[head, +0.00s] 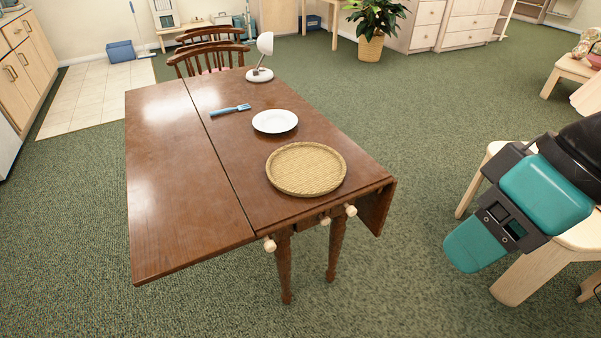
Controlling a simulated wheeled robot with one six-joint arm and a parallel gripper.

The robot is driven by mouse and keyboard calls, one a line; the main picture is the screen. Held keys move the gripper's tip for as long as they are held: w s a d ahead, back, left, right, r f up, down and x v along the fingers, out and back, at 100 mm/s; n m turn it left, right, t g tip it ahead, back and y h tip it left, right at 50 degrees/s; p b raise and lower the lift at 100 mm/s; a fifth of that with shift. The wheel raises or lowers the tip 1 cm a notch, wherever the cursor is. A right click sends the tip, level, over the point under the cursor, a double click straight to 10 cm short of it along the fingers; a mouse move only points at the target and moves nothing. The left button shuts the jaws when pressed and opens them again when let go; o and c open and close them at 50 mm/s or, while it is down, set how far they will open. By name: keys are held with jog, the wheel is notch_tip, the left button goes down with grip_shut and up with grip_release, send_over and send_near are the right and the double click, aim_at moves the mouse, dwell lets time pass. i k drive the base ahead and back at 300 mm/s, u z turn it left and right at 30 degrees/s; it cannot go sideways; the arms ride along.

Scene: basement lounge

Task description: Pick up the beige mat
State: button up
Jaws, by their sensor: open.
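The beige mat (306,169) is a round woven piece with a raised rim. It lies flat near the front right edge of the brown wooden table (165,180). My gripper (474,247), teal and black, is at the right of the head view, off the table and well to the right of the mat. It is open, and I see nothing held in it. Its fingertips are not clearly distinguishable at this angle. The mat is fully visible and nothing lies on it.
A white lamp (262,58) stands at the table's far end, near wooden chairs (208,55). A pale wooden stool (520,275) is beneath my arm. Green carpet separates it from the table.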

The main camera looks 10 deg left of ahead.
aim_at(304, 169)
jog(key=u, duration=0.4)
jog(key=i, duration=1.45)
